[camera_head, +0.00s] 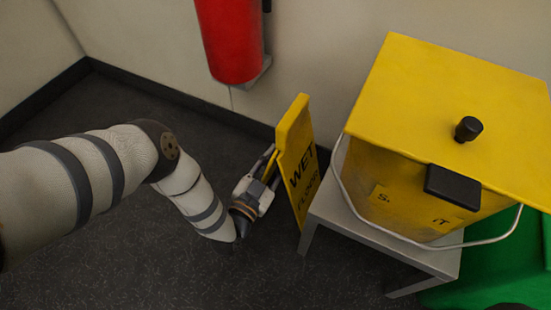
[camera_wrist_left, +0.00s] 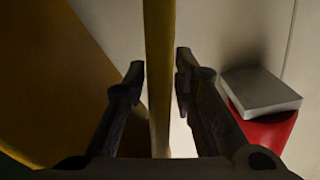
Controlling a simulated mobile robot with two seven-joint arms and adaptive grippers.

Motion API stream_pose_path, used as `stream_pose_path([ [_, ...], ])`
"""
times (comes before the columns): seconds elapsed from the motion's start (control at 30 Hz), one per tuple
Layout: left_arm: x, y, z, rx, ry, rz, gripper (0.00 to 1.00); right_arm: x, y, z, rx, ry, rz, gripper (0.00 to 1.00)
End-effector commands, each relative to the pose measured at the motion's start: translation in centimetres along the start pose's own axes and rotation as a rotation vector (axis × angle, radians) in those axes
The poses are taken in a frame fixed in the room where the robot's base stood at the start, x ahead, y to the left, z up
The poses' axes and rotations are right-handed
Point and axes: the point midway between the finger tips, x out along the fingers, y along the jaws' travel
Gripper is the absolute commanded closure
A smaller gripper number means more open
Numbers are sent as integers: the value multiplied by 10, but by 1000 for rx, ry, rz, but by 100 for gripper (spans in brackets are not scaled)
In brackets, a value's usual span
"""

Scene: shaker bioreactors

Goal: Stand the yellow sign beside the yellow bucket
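The yellow sign (camera_head: 297,165) with "WET FLOOR" lettering is upright at the left of the yellow bucket (camera_head: 400,190). Whether its lower end rests on the floor is not clear. The bucket has a large yellow lid and stands on a grey stool. My left gripper (camera_head: 270,163) is at the sign's left side. My right gripper is not in view.
The grey stool (camera_head: 325,208) stands close to the sign. A red cylinder (camera_head: 228,45) hangs on the wall; its grey bracket shows in the left wrist view (camera_wrist_left: 260,90). A green object (camera_head: 500,265) is at the lower right.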

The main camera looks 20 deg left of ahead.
Motion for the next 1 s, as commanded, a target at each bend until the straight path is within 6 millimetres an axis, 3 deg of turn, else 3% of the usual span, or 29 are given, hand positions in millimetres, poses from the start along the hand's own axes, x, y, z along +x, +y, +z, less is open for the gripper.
stream_pose_path([
  [0.3,-3,-2,-5,0,-1,0,74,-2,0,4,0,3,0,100],
  [0.7,-101,-1,-7,0,0,0,74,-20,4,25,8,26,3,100],
  [0.83,-117,-1,-5,0,0,0,74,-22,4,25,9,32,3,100],
  [1.0,-120,-1,-4,0,1,-1,74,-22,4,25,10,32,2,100],
])
